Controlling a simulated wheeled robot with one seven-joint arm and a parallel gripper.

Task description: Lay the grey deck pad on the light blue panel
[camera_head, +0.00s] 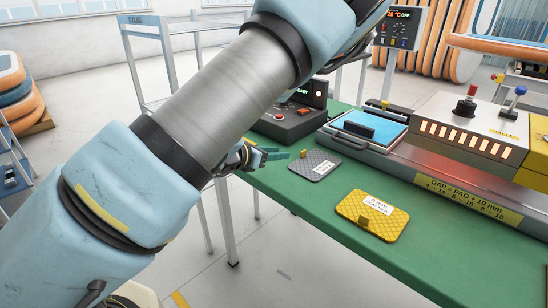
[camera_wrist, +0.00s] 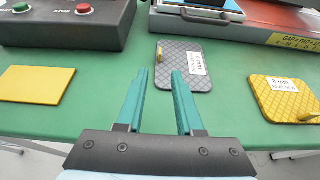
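The grey deck pad (camera_head: 316,168), with a diamond pattern, a white label and a small yellow tab, lies flat on the green table. It also shows in the wrist view (camera_wrist: 178,76), where the tab (camera_wrist: 159,57) is beyond my fingertips. My gripper (camera_wrist: 160,73) has its two teal fingers apart and nothing between them. In the head view my gripper (camera_head: 284,154) is just left of the grey pad. The light blue panel (camera_head: 385,121) lies on the machine's bed behind the pad, with a dark block on it. Its edge shows in the wrist view (camera_wrist: 230,6).
A yellow labelled pad (camera_head: 366,228) lies right of the grey pad. A plain yellow plate (camera_wrist: 36,84) lies left in the wrist view. A control box (camera_head: 288,120) with buttons stands behind my gripper. The press housing (camera_head: 468,130) stands right of the panel.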

